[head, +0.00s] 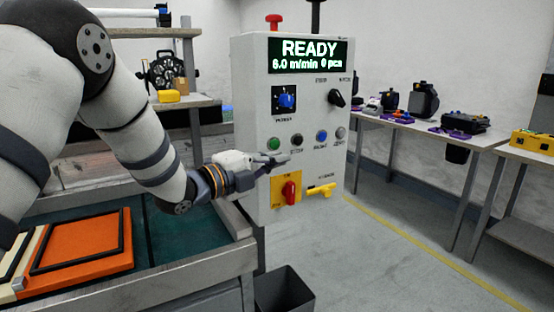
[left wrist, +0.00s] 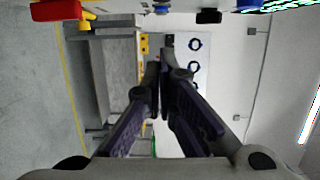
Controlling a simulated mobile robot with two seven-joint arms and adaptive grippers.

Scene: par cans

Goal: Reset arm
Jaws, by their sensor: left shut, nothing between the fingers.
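My left gripper (head: 276,160) is shut and empty in the head view. It is in front of the white control box (head: 247,90), near the row of buttons and above the red switch on its yellow plate; I cannot tell whether it touches the box. Its shut fingers also show in the left wrist view (left wrist: 163,75). My left arm (head: 135,130) reaches in from the left, bent down toward the box. The box display (head: 308,55) reads READY, 6.0 m/min, 0 pcs. My right gripper is not in view.
An orange panel with a black frame (head: 85,245) lies at the lower left on a green surface (head: 185,238). A dark bin (head: 285,292) stands on the floor below the box. Tables with equipment (head: 440,133) stand at the right. The floor between is clear.

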